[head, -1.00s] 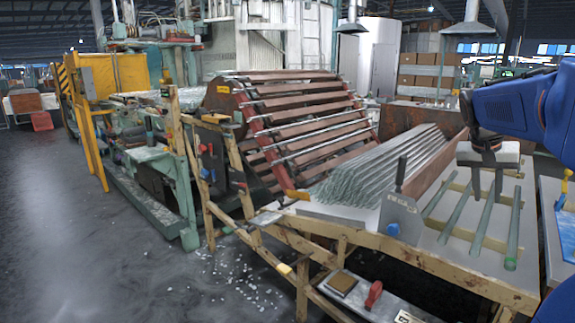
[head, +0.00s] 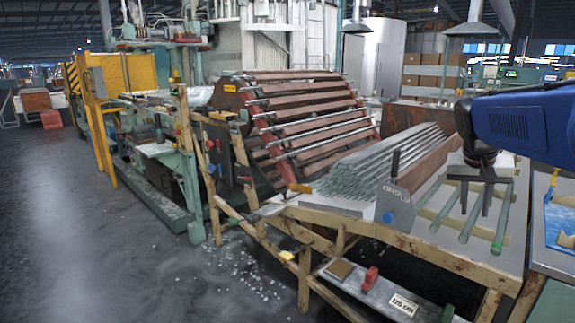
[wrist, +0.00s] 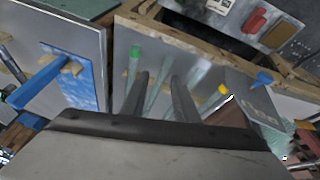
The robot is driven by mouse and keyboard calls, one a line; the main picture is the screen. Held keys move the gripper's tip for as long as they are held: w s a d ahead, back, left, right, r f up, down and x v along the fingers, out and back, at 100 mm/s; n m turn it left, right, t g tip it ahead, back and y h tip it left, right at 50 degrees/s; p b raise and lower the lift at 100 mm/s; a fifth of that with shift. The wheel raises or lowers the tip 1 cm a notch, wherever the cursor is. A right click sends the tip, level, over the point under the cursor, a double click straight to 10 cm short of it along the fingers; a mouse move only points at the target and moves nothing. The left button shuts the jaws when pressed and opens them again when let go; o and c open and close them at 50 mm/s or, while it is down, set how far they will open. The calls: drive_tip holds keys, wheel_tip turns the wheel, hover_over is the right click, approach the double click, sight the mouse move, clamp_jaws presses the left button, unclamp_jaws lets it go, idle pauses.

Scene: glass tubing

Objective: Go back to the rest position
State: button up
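My gripper (head: 476,208) hangs from my blue arm at the right of the head view, above the table (head: 425,243) with separate glass tubes. Its two dark fingers are apart, with nothing seen held between them. In the wrist view, the fingers (wrist: 160,85) point away over the tubes; the gap is empty. A green-ended tube (head: 502,222) lies right of the fingers in the head view. Another tube (head: 444,212) lies left of them. In the wrist view, a green tube end (wrist: 136,52) and a yellow end (wrist: 223,89) show beyond the fingers.
A pile of glass tubes (head: 375,165) lies left of my gripper, beside an upright grey plate (head: 396,205) with a blue knob. A slatted red conveyor (head: 305,115) stands behind. A table with a blue tray (head: 562,215) is at right. The floor at left is mostly open.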

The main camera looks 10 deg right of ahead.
drive_tip(key=s+a+f+n+t+y, duration=0.1)
drive_tip(key=s+a+f+n, duration=0.1)
drive_tip(key=s+a+f, duration=0.3)
drive_tip(key=s+a+f+n+y, duration=0.1)
drive_tip(key=s+a+f+n, duration=0.2)
drive_tip(key=s+a, duration=0.3)
drive_tip(key=s+a+f+n+t+y, duration=0.1)
drive_tip(key=s+a+f, duration=0.5)
drive_tip(key=a, duration=0.6)
drive_tip(key=shift+s+a+f+n+t+y, duration=0.35)
drive_tip(key=shift+n+y, duration=0.15)
drive_tip(key=shift+n, duration=0.3)
